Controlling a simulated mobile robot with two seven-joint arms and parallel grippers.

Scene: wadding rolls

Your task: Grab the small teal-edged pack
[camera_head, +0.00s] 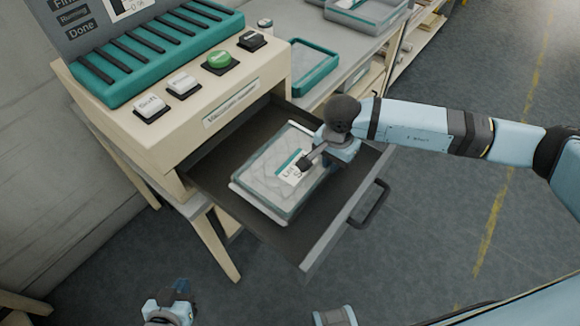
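A pale, see-through pack (262,176) with a thin teal edge and a white label with a teal band lies flat in the open drawer (318,238). My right gripper (309,160) reaches in from the right, its dark finger over or against the label side of the pack. I cannot tell whether it touches the pack or how far its fingers are apart. The gripper hides the pack's right side. My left gripper (172,303) is low at the bottom edge, away from the drawer and partly cut off. Its finger opening is unclear.
The cream machine (190,130) with a green button (219,58) and white buttons stands behind the drawer. The drawer's front has a dark handle (370,205). An empty-looking teal-rimmed tray (318,62) sits on the bench behind. Open floor lies to the right.

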